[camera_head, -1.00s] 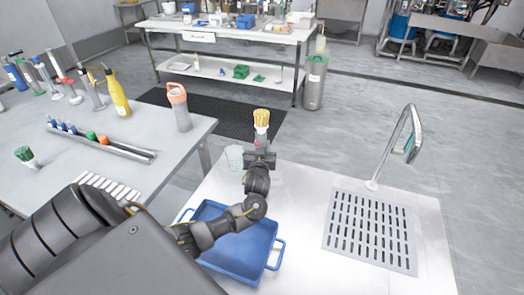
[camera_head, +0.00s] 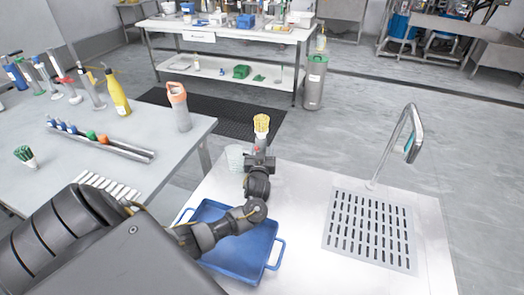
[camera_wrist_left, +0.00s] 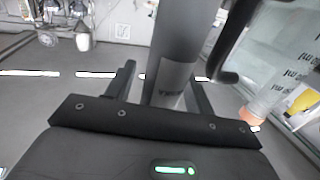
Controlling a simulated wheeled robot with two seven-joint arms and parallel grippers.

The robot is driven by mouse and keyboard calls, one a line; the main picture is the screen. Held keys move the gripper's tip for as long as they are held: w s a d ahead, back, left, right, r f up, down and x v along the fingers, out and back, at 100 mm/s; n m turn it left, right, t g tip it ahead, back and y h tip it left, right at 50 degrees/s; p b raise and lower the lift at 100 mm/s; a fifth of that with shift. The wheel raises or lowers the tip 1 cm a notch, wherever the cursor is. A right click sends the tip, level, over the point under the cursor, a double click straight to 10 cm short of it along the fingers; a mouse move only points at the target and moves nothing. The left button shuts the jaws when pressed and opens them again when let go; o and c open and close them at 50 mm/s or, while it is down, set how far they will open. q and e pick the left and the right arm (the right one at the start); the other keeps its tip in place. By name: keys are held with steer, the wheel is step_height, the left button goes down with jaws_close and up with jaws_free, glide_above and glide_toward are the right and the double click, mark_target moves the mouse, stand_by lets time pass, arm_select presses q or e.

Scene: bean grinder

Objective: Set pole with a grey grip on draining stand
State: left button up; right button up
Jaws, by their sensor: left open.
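My left gripper (camera_head: 260,162) is above the back left part of the pale counter, past the blue tray. A yellow-topped item (camera_head: 262,124) shows just beyond it. In the left wrist view the two fingers (camera_wrist_left: 165,92) are apart, with a grey cylinder (camera_wrist_left: 180,45) showing between or beyond them. I cannot tell whether they touch it. A slotted metal draining surface (camera_head: 370,228) lies in the right of the counter. Several slender upright items (camera_head: 68,88) stand on the left table. I cannot tell which thing is the pole with a grey grip. My right gripper is out of view.
A blue tray (camera_head: 270,258) is partly under my left arm. A curved metal tap (camera_head: 390,150) rises behind the slotted surface. A clear beaker (camera_head: 234,158) is left of the gripper. An orange-topped bottle (camera_head: 179,108) and yellow bottle (camera_head: 118,96) stand on the left table.

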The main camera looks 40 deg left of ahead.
arm_select(q)
steer(key=v, duration=0.7)
steer(key=shift+s+b, duration=0.2)
steer(key=shift+b, duration=0.1)
steer(key=shift+d+r, duration=0.15)
